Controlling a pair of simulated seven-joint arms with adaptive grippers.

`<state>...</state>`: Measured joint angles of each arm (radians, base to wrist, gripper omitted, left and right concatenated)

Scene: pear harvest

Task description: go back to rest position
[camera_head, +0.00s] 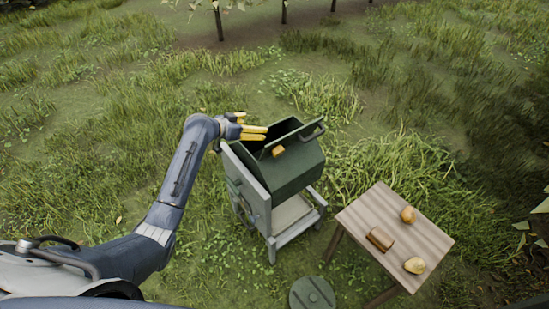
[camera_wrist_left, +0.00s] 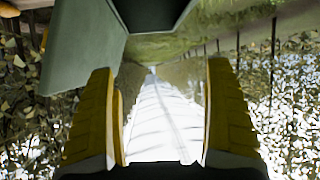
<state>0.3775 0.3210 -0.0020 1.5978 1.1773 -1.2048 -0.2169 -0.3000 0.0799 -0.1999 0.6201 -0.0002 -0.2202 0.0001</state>
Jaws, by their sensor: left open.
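My left gripper (camera_head: 263,133) reaches in from the left, its yellow fingers over the left edge of the green bin (camera_head: 292,183). The left wrist view shows the fingers apart (camera_wrist_left: 163,85) with nothing held between them, and part of a green wall (camera_wrist_left: 80,45) above. My left arm is stretched out toward the bin. A small orange-yellow thing (camera_head: 278,151) shows at the bin's opening, just right of the fingers; I cannot tell what it rests on. My right gripper is in neither view.
A wooden table (camera_head: 352,212) stands right of the bin. It bears a round orange-brown fruit (camera_head: 408,214), a brown block (camera_head: 380,238) and a yellow pear (camera_head: 414,265). A round green disc (camera_head: 312,293) is at the bottom. Grass lies open to the left; thin trunks (camera_head: 219,24) stand behind.

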